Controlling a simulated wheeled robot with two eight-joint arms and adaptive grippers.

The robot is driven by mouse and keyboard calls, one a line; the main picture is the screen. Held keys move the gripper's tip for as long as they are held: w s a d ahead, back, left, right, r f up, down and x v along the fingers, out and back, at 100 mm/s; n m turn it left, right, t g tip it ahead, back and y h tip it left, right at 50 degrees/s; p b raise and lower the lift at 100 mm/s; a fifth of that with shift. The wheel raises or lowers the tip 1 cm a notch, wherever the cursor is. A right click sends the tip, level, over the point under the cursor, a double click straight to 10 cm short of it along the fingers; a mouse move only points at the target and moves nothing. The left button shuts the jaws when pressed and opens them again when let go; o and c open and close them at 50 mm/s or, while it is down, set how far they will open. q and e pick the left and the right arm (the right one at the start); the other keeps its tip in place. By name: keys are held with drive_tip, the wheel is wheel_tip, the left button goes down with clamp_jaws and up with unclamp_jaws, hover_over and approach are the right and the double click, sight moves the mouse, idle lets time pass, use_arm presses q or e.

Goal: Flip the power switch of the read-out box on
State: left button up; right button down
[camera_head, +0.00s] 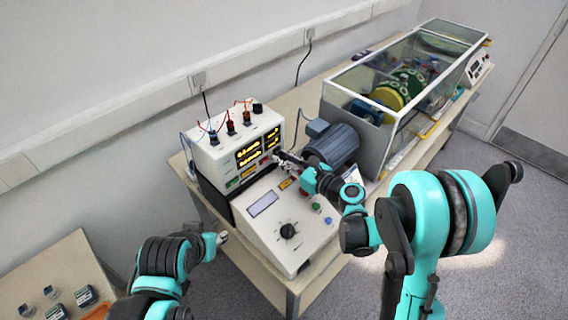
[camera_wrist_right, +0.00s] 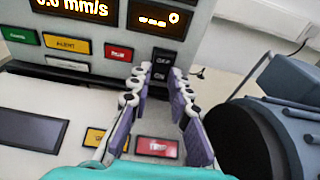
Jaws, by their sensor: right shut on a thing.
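The read-out box (camera_head: 215,153) is white and stands on the bench, with lit amber displays (camera_head: 248,152). In the right wrist view, a lit display (camera_wrist_right: 80,8) reads in mm/s. The black power switch (camera_wrist_right: 162,66) has OFF above ON and sits on the box's front panel, right of a red label. My right gripper (camera_head: 277,155) reaches the panel; in the wrist view its fingers (camera_wrist_right: 158,76) are on either side of the switch, shut on it. Which way the switch is tipped cannot be told. My left gripper (camera_head: 222,238) is away from the box, too small to judge.
A white control console (camera_head: 262,212) with a black knob (camera_head: 288,231) stands in front of the box. A grey motor (camera_head: 332,143) is close to the right. A glass-walled enclosure (camera_head: 350,118) stands behind it. A side table (camera_head: 75,255) is at lower left.

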drive_tip(key=c, duration=1.7)
unclamp_jaws()
drive_tip(key=v, duration=1.2)
drive_tip(key=n, duration=0.1)
drive_tip(key=s+n+g, duration=0.1)
drive_tip(key=shift+a+f+n+h, duration=0.2)
drive_tip(key=shift+a+n+h, duration=0.05)
drive_tip(key=shift+n+h, duration=0.05)
drive_tip(key=s+n, duration=0.1)
drive_tip(key=n, duration=0.1)
drive_tip(key=s+n+g+h, duration=0.1)
drive_tip(key=s+n+h, duration=0.1)
drive_tip(key=n, duration=0.1)
drive_tip(key=shift+f+n+g, duration=0.3)
drive_tip(key=shift+f, duration=0.05)
drive_tip(key=s+d+n+h, duration=0.3)
drive_tip(key=s+n, duration=0.1)
drive_tip(key=n, duration=0.2)
drive_tip(key=s+d+n+g+h, duration=0.1)
drive_tip(key=s+d+n+h, duration=0.2)
drive_tip(key=s+n, duration=0.2)
drive_tip(key=s+d+n+h, duration=0.3)
drive_tip(key=s+d+n, duration=0.1)
drive_tip(key=n, duration=0.3)
drive_tip(key=shift+s+d+n+g, duration=0.1)
drive_tip(key=shift+s+n+g, duration=0.3)
drive_tip(key=shift+s, duration=0.1)
